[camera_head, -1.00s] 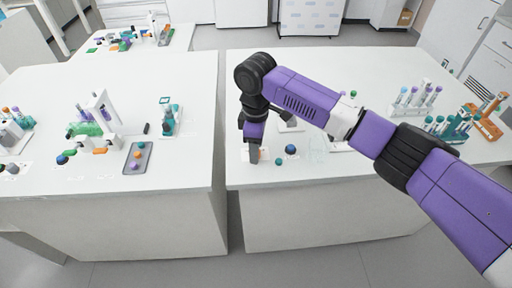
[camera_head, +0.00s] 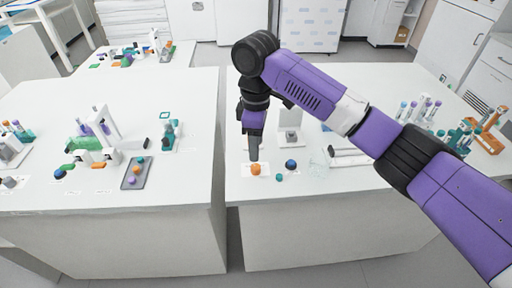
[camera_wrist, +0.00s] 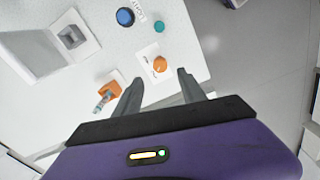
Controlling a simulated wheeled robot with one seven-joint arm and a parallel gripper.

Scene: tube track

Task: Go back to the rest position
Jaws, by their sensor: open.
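My gripper (camera_head: 253,152) is above the front left part of the right-hand table (camera_head: 330,192), pointing down. In the wrist view my gripper (camera_wrist: 160,84) has its two fingers apart with nothing between them. An orange ball (camera_head: 256,170) sits on a small white card just below the fingertips in the head view. In the wrist view the orange ball (camera_wrist: 160,64) lies beyond the fingertips, apart from them.
A grey stand (camera_head: 291,138) is behind. Tube racks (camera_head: 460,137) stand at the right. The left table holds a grey tray (camera_head: 136,172) with balls. A gap separates the tables.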

